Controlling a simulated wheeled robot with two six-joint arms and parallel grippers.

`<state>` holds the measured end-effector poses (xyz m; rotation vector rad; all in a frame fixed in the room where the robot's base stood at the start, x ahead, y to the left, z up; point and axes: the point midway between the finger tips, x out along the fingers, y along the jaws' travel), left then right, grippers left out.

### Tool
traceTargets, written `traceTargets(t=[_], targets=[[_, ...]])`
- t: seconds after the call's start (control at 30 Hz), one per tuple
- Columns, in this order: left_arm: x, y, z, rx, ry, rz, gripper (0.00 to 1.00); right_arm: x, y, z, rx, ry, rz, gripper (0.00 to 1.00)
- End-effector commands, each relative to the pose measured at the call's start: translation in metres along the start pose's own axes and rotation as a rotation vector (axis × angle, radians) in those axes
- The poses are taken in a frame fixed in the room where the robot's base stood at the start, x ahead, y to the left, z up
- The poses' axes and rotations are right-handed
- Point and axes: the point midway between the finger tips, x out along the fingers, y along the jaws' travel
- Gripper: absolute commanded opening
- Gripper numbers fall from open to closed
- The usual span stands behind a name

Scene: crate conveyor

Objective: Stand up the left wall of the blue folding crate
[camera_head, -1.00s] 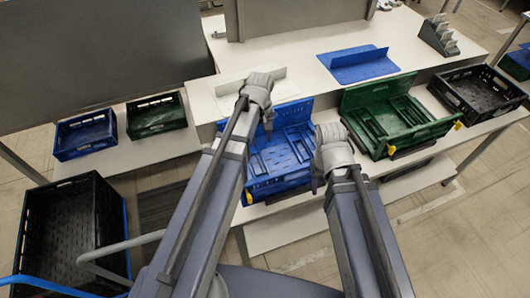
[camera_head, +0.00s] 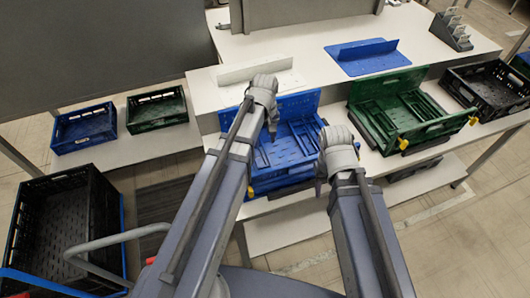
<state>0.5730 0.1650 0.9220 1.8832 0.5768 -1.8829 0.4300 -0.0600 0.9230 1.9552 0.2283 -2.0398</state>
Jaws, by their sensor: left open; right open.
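The blue folding crate (camera_head: 292,149) stands on the white bench in front of me. Its back wall (camera_head: 298,104) is upright, and its side walls look folded down inside. The left wall is largely hidden behind my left arm and gripper. My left gripper (camera_head: 272,128) is open over the left part of the crate, its fingers pointing down; I cannot tell whether they touch anything. My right gripper (camera_head: 320,187) is open at the crate's front right corner, partly hidden by its own wrist.
A green folding crate (camera_head: 429,128) stands to the right, with a black crate (camera_head: 460,92) beyond it. A blue crate (camera_head: 82,141) and a green crate (camera_head: 157,122) sit at the left. A black bin (camera_head: 105,225) is at lower left. Blue (camera_head: 365,68) and white angled plates (camera_head: 232,75) lie behind.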

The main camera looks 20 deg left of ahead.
Motion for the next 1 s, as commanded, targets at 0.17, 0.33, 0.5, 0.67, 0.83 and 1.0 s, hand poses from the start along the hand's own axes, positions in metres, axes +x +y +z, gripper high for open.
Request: traceTargets(t=[0.17, 0.33, 0.5, 0.67, 0.83, 1.0], targets=[[0.019, 0.000, 0.000, 0.000, 0.000, 0.000, 0.57, 0.019, -0.002, -0.001, 0.000, 0.000, 0.000, 0.50], [0.041, 0.000, 0.000, 0.000, 0.000, 0.000, 0.57, 0.041, -0.004, -0.002, 0.000, 0.000, 0.000, 0.50], [0.062, 0.000, 0.000, 0.000, 0.000, 0.000, 0.57, 0.062, -0.006, -0.004, 0.000, 0.000, 0.000, 0.50], [0.073, 0.000, 0.000, 0.000, 0.000, 0.000, 0.57, 0.073, -0.007, -0.004, 0.000, 0.000, 0.000, 0.50], [0.074, 0.000, 0.000, 0.000, 0.000, 0.000, 0.57, 0.073, -0.007, -0.004, 0.000, 0.000, 0.000, 0.50], [0.073, 0.000, 0.000, 0.000, 0.000, 0.000, 0.56, 0.073, -0.007, -0.004, 0.000, 0.000, 0.000, 0.50]])
